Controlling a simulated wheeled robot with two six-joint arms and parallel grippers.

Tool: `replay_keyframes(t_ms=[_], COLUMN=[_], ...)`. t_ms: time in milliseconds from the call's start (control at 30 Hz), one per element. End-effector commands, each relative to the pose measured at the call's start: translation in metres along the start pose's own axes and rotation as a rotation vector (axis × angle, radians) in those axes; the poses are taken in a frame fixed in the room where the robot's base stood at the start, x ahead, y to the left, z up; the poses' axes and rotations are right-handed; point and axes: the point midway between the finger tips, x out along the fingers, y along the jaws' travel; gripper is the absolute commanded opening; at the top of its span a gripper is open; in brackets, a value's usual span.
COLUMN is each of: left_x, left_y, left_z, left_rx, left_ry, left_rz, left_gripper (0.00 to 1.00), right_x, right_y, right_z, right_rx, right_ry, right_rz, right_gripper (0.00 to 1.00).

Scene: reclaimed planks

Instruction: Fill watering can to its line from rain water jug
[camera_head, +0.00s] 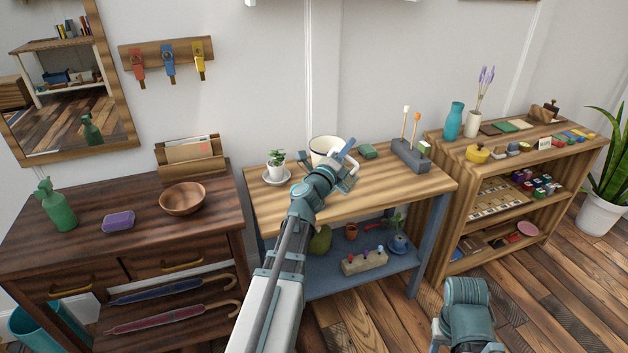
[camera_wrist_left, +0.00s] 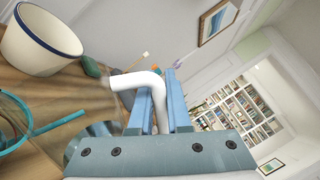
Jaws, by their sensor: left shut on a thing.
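My left gripper (camera_head: 348,154) is above the wooden bench and shut on a bent white handle (camera_wrist_left: 135,79), which passes between its fingers in the left wrist view. A cream vessel with a dark blue rim (camera_head: 323,148) is just left of the gripper; it also shows at upper left in the left wrist view (camera_wrist_left: 38,42). It looks like the jug, but where the handle joins it is not clear. A teal rounded thing with a thin straight rod (camera_wrist_left: 58,124), possibly the watering can, is at lower left of the wrist view, partly cut off. Its line is not visible.
A small potted plant (camera_head: 277,166) stands on the bench at left. A grey holder (camera_head: 411,156) and a green block (camera_head: 368,151) are at right. The bench top's front right (camera_head: 400,190) is clear. A lower shelf holds several items.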

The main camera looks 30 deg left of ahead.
Motion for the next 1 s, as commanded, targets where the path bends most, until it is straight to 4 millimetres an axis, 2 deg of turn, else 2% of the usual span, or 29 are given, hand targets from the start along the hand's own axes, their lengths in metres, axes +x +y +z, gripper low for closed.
replay_keyframes(t_ms=[1000], left_x=[0.0003], left_y=[-0.0015], left_z=[0.0034], left_rx=[-0.030], left_ry=[-0.006], left_rz=[-0.001], left_gripper=[0.00], right_x=[-0.0022], right_y=[0.0002], right_z=[0.0001], right_rx=[0.000], right_ry=[0.000], right_rz=[0.000], right_gripper=[0.50])
